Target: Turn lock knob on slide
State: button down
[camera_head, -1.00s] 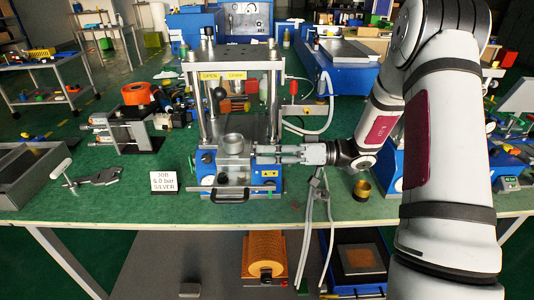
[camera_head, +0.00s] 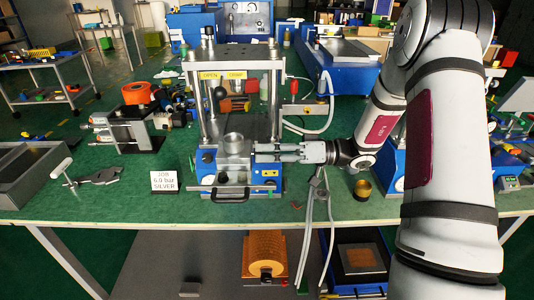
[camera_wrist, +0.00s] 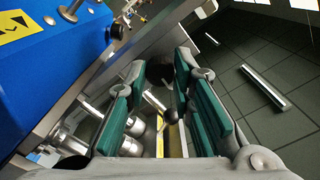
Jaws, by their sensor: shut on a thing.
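The press (camera_head: 237,80) stands on the green bench with a metal slide block (camera_head: 234,158) low between its posts. The slide has a black bar handle (camera_head: 229,197) at its front. My gripper (camera_head: 256,152) reaches in from the right, level, with its fingertips at the slide's right side. In the wrist view its green-padded fingers (camera_wrist: 160,70) are on both sides of a dark part at the tips, which seems to be the lock knob (camera_wrist: 158,73). The fingers hide most of the knob, and its turn angle cannot be read.
White hoses (camera_head: 311,205) hang right of the slide, below my gripper. A brass cup (camera_head: 362,189) stands to the right.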

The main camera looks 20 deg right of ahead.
jog(key=shift+m+p, duration=3.05)
jog(key=shift+m, duration=11.25)
jog(key=c, duration=1.4)
grip_release()
jog(key=shift+o, duration=0.2)
jog(key=shift+d, duration=0.15)
jog(key=v, duration=1.1)
jog(key=shift+s+d, duration=0.2)
jog(key=shift+d, duration=0.15)
